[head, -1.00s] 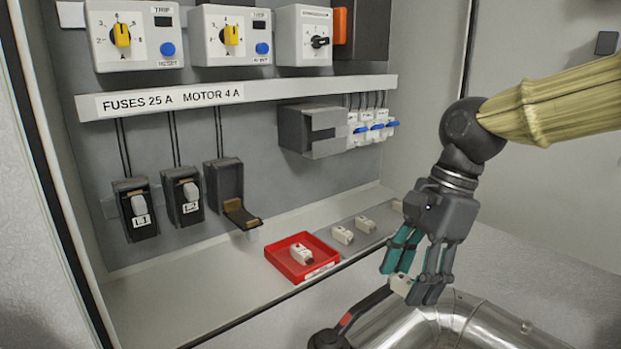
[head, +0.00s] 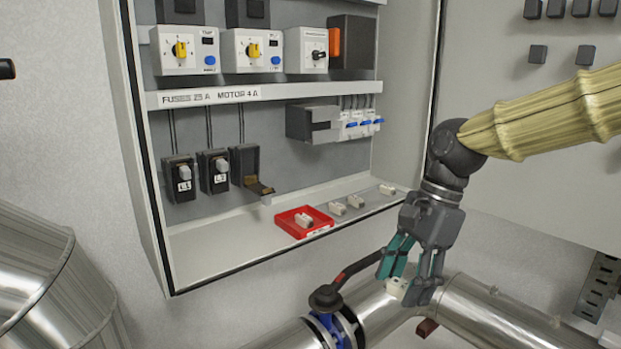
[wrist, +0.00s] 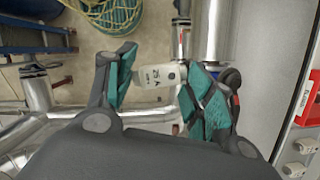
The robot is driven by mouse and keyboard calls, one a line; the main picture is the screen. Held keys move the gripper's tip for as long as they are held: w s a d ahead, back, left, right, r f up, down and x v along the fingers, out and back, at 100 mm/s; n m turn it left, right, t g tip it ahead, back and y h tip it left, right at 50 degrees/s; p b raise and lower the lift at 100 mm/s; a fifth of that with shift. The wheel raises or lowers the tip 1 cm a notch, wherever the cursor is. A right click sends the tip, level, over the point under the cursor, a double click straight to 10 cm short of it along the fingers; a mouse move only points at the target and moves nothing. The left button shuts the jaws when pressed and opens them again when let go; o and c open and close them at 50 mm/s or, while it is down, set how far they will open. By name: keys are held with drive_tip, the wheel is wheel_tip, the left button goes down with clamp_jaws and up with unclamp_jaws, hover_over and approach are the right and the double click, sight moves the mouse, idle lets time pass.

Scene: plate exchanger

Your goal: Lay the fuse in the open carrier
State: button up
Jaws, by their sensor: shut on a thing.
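My gripper (head: 405,278) hangs fingers down in front of the cabinet, to the right of and below the open carrier. It is shut on a white fuse (head: 396,287), which sits low between the fingertips. In the wrist view the fuse (wrist: 158,76) lies crosswise between the teal finger pads, and its print appears to read 25 A. The open carrier (head: 244,163) is a dark holder on the cabinet's back panel, third from the left. Its flap (head: 259,188) is folded down towards me, with a brass-coloured part on it. My gripper is well apart from it.
Two closed carriers (head: 180,178) (head: 214,172) are left of the open one. Metal pipes and a black-handled valve (head: 326,297) lie below, close to my gripper.

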sight(393, 288)
drive_tip(key=w+f+n, duration=0.1)
drive_tip(key=w+f, duration=0.5)
drive_tip(key=f, duration=0.1)
wheel_tip(393, 288, down, 43)
drive_tip(key=w+d+n+g+h+b, duration=0.2)
drive_tip(key=n+b, duration=0.5)
drive_tip(key=n, duration=0.5)
drive_tip(key=shift+d+n+h+b, duration=0.15)
drive_tip(key=shift+n+h+b, duration=0.2)
drive_tip(key=shift+h, duration=0.25)
drive_tip(key=shift+w+r, duration=0.1)
drive_tip(key=shift+r, duration=0.05)
